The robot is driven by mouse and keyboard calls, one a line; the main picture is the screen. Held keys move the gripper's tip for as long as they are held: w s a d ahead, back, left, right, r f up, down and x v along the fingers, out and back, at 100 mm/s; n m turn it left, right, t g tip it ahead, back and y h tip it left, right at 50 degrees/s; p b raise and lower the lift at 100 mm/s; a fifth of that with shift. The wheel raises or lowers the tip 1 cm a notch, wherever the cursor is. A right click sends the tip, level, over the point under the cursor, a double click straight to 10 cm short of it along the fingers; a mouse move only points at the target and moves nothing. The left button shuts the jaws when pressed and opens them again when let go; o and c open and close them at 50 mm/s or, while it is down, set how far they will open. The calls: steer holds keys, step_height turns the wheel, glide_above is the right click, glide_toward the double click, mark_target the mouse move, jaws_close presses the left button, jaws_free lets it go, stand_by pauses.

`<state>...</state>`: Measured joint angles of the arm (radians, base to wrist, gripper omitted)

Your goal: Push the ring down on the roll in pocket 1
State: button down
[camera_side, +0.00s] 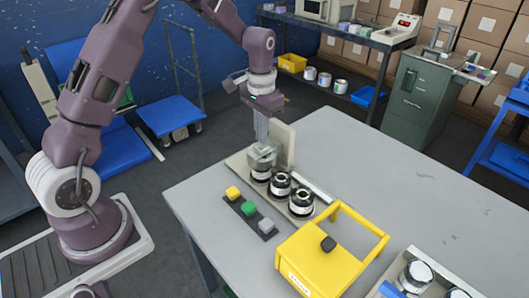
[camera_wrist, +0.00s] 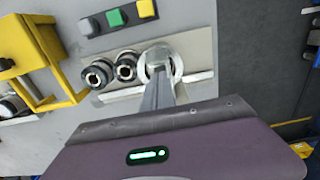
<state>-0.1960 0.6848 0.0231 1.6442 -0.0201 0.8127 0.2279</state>
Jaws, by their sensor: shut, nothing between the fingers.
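A light fixture (camera_side: 238,160) on the grey table holds three dark-and-white rolls in a row. A silver ring (camera_side: 262,155) sits at the top of the roll at the far-left end (camera_side: 260,176); it also shows in the wrist view (camera_wrist: 175,57). The middle roll (camera_side: 279,186) and the near roll (camera_side: 301,203) show open tops and have no such ring. My gripper (camera_side: 262,141) points down at the ring, with shut fingers at its centre, and looks to be touching it or just above. In the wrist view the fingers (camera_wrist: 158,75) hide part of ring and roll.
An upright beige plate (camera_side: 284,143) stands close behind the ringed roll. A strip with yellow, green and grey buttons (camera_side: 249,210) lies in front. A yellow handled box (camera_side: 325,262) stands near the row's right end.

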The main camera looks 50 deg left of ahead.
mark_target(262, 146)
steer(key=shift+f, duration=0.15)
steer(key=shift+f, duration=2.05)
steer(key=shift+r, duration=0.1)
step_height(262, 146, up, 8)
steer(key=shift+r, duration=0.2)
